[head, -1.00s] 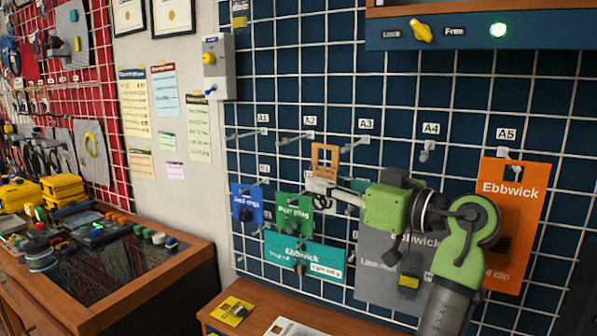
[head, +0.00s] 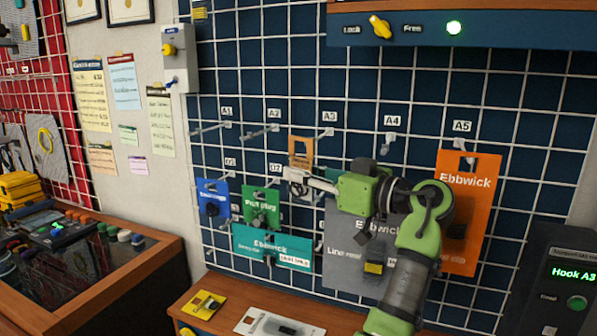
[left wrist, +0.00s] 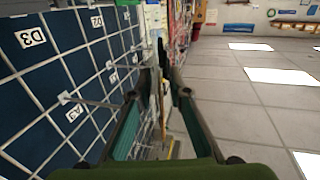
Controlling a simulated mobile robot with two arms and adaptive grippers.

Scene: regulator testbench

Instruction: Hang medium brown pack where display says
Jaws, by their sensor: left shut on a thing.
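My left gripper (head: 288,178) is shut on a brown pack (head: 300,147), which stands up from the fingers with a hole near its top. In the left wrist view the pack (left wrist: 161,88) shows edge-on between the fingers. The display (head: 573,274) at the right reads "Hook A3". The A3 label (head: 329,131) is just right of and above the pack. In the left wrist view the A3 hook (left wrist: 95,103) sticks out empty, to the left of the pack and apart from it. My right gripper is out of view.
Empty hooks A1 (head: 210,128) and A2 (head: 261,132) are to the left, A4 (head: 388,142) to the right. An orange pack (head: 483,200) hangs at A5. Blue (head: 212,198), green (head: 262,206), teal (head: 250,240) and grey (head: 345,265) packs hang below. A wooden ledge (head: 215,285) holds small packs.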

